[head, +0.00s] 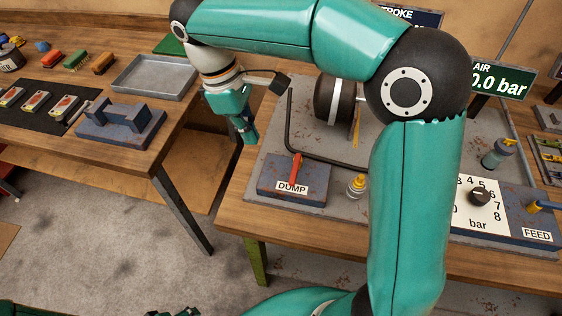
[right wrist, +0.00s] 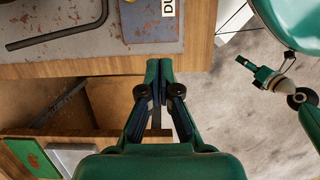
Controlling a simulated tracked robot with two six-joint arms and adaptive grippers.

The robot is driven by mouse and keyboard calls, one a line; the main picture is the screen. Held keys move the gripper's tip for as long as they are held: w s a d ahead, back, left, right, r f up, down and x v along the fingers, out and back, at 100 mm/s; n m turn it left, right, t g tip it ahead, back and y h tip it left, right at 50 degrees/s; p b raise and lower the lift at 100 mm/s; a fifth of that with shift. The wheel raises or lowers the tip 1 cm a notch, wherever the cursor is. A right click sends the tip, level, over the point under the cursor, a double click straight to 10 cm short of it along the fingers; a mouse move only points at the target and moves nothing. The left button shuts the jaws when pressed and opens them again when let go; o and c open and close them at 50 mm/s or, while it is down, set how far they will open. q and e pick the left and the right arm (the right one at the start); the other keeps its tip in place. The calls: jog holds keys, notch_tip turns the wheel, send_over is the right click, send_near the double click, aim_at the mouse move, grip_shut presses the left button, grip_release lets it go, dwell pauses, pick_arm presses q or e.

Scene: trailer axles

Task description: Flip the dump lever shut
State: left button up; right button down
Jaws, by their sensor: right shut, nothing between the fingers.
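The red dump lever (head: 296,169) stands up from a blue block (head: 312,196) with a DUMP label, near the bench's front left corner. It leans slightly. The right wrist view shows part of that block (right wrist: 139,25), but not the lever. My right gripper (head: 250,137) is shut and empty, left of the lever and apart from it. In the right wrist view its fingertips (right wrist: 159,64) are together over the bench edge. My left gripper (right wrist: 255,70) shows small at the right of the right wrist view; its finger state is unclear.
A bent dark rod (head: 290,125) lies behind the block. A yellow-topped fitting (head: 356,186) stands to its right. A gauge panel with a black knob (head: 479,196) and a FEED block (head: 530,228) are further right. The left table holds a grey tray (head: 153,77).

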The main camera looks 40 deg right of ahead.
aim_at(295, 172)
jog(key=x, duration=0.9)
jog(key=shift+s+d+f, duration=0.1)
jog(key=shift+s, duration=0.1)
jog(key=s+d, duration=0.2)
jog(key=shift+s+d+p, duration=0.2)
jog(key=shift+s+p, duration=0.15)
jog(key=shift+s, duration=0.05)
pick_arm(q)
jog(key=shift+r, duration=0.3)
pick_arm(e)
jog(key=shift+d, duration=0.15)
pick_arm(q)
jog(key=shift+d, duration=0.15)
pick_arm(e)
jog(key=shift+n, duration=0.3)
